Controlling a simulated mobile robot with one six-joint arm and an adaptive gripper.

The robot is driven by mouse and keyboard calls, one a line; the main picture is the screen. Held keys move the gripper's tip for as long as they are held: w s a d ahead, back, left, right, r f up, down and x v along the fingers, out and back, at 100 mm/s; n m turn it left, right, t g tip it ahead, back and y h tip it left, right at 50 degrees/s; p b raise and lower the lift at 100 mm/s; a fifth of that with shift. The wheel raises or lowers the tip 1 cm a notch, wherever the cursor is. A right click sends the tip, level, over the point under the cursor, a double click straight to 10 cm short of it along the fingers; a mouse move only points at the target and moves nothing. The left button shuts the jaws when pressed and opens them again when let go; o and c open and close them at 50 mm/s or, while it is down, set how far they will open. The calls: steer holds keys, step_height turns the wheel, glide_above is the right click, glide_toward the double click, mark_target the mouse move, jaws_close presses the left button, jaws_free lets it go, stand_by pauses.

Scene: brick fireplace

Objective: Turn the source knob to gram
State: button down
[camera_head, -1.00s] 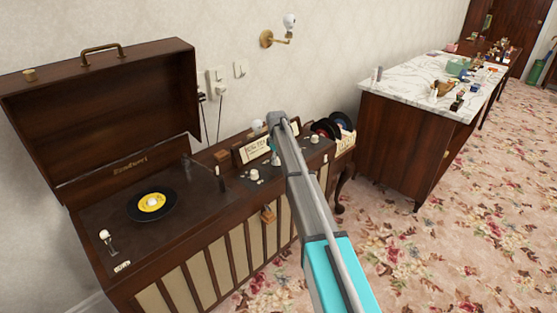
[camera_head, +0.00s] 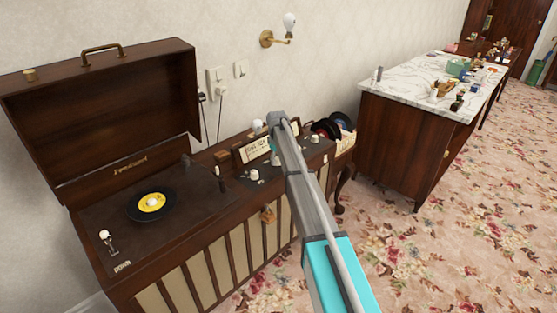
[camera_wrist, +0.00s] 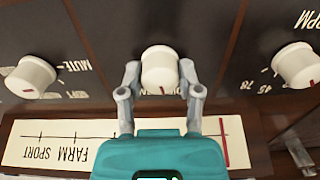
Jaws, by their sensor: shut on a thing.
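In the wrist view, a white knob (camera_wrist: 160,72) with a red mark on its lower edge sits at the centre of the dark panel. My gripper (camera_wrist: 159,76) has one finger on each side of this knob and is shut on it. The lettering beside the knob is mostly covered, so I cannot read its setting. In the head view, my arm reaches down to the radiogram's (camera_head: 190,245) control panel and hides most of my gripper.
A white knob by "MUTE" (camera_wrist: 31,77) is on the left, and the RPM knob (camera_wrist: 297,65) is on the right. A tuning dial (camera_wrist: 60,143) is close below. The open lid (camera_head: 110,110) stands left of my arm. A marble-topped cabinet (camera_head: 400,80) stands to the right.

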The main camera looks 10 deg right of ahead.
steer(key=m, duration=0.4)
steer(key=shift+w+d+m, duration=0.1)
steer(key=shift+w+m, duration=0.1)
steer(key=shift+m, duration=2.1)
steer(key=shift+c, duration=1.4)
jaws_free()
steer(key=shift+s, duration=0.1)
